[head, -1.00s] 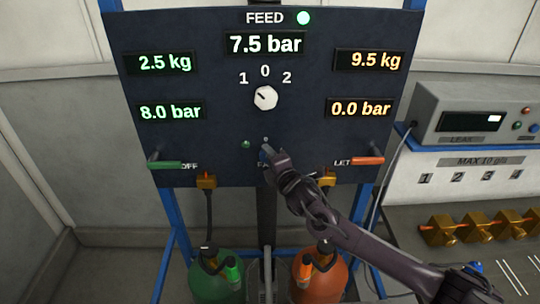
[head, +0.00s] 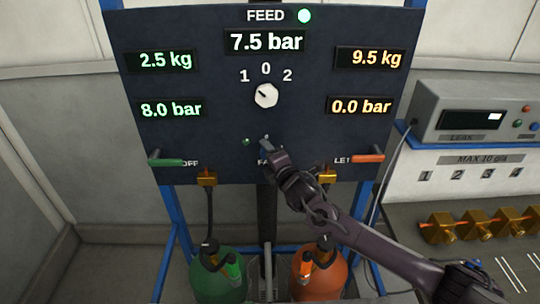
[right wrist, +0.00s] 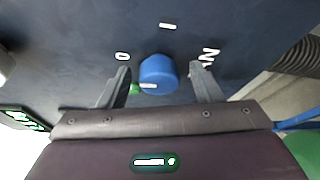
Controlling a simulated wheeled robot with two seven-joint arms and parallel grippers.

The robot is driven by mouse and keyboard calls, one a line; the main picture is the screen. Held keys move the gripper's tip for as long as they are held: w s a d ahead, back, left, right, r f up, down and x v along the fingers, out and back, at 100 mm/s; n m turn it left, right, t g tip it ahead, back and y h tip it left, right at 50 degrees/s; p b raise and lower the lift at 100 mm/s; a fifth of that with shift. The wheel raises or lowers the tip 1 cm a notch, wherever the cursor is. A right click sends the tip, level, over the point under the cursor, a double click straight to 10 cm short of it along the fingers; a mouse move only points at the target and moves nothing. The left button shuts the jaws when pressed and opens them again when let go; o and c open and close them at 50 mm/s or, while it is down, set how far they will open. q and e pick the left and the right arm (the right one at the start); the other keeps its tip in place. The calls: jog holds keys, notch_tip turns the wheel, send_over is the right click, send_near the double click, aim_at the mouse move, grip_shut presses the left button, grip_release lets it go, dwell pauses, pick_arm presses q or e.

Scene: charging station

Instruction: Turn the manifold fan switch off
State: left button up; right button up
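The fan switch is a round blue knob (right wrist: 158,72) on the dark panel, with a white pointer mark on its lower left side in the right wrist view. My right gripper (right wrist: 160,88) is open, with one finger on each side of the knob and a gap to each. In the head view my right gripper (head: 267,149) is at the panel's lower middle and mostly hides the knob and the label below it. A small green lamp (head: 246,141) is left of it; it also shows beside the left finger in the right wrist view (right wrist: 134,89). My left gripper is out of view.
A white selector knob (head: 266,96) sits above the gripper. A green lever (head: 166,161) and an orange lever (head: 366,158) flank the panel's lower edge. Green (head: 218,278) and orange (head: 320,278) cylinders stand below. A leak tester (head: 470,115) is at the right.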

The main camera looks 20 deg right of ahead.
jog(key=s+b, duration=0.3)
jog(key=s, duration=0.4)
jog(key=shift+s+d+r, duration=0.35)
jog(key=shift+d+r, duration=0.1)
